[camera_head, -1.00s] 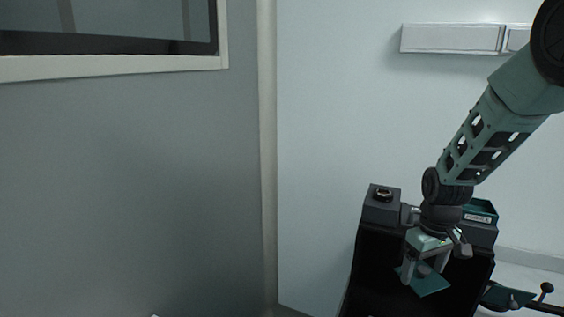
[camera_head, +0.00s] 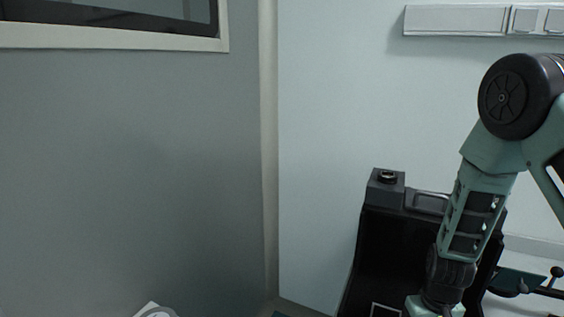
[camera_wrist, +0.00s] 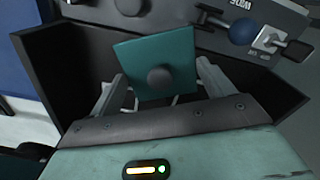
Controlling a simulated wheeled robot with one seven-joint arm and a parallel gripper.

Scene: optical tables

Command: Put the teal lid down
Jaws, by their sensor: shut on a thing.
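The teal lid (camera_wrist: 152,52) is a flat square plate with a round dark grey knob (camera_wrist: 160,78), seen in the wrist view. My gripper (camera_wrist: 161,86) has its two pale fingers on either side of the knob and is shut on the lid. The lid hides much of what is behind it, and I cannot tell whether it touches a surface.
A black machine (camera_head: 372,255) with a round fitting (camera_head: 387,176) on top stands beside my arm. The wrist view shows its dark side walls, a blue ball knob (camera_wrist: 243,31) and a small lever (camera_wrist: 298,50). A white object (camera_head: 154,311) shows at the bottom left.

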